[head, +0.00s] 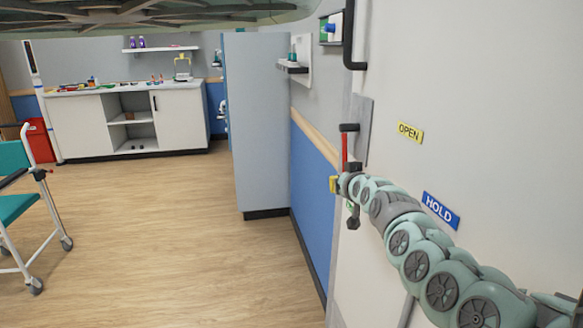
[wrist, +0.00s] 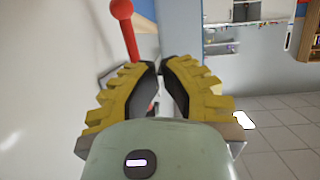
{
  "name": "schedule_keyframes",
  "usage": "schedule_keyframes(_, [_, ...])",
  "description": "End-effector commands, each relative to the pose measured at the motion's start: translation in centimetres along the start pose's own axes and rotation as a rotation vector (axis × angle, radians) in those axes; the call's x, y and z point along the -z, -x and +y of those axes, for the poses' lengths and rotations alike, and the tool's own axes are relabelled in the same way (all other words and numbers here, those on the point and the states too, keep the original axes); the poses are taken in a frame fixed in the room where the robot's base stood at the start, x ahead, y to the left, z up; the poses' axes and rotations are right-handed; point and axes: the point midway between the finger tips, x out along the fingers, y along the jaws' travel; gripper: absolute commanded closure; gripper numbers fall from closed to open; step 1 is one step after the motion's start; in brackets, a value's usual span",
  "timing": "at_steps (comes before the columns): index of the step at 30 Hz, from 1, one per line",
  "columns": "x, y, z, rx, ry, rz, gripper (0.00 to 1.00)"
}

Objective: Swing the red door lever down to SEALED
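The red lever (head: 345,149) stands upright on the pale door at the right of the head view, with a dark piece near its top. In the wrist view the red lever (wrist: 131,40) has a red ball at its upper end and leans slightly left. My gripper (head: 334,185) is at the lower end of the lever in the head view. In the wrist view my gripper's (wrist: 160,70) yellow fingertips are nearly together, with nothing seen between them. The lever is beyond and left of the tips; contact cannot be told. A SEALED label is not visible.
A yellow OPEN label (head: 410,132) is beside the lever, and a blue HOLD label (head: 440,210) is lower, above my arm. A black door handle (head: 350,40) is higher up. A grey cabinet (head: 257,120) stands left of the door. The wooden floor (head: 170,230) is largely clear.

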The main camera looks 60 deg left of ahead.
Motion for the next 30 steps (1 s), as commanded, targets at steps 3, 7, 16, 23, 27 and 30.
schedule_keyframes(3, [-0.5, 1.1, 0.2, -0.001, -0.007, -0.009, 1.0])
schedule_keyframes(7, [-0.7, 2.0, 0.2, -0.001, -0.008, -0.006, 1.0])
schedule_keyframes(16, [-2.0, 3.8, 0.2, 0.0, -0.008, -0.015, 1.0])
schedule_keyframes(23, [-1.9, 4.5, 0.1, -0.001, -0.003, -0.004, 1.0])
schedule_keyframes(27, [-1.8, 4.7, 0.1, -0.005, -0.004, 0.001, 1.0])
schedule_keyframes(30, [-1.8, 4.7, 0.5, -0.016, -0.011, 0.005, 1.0])
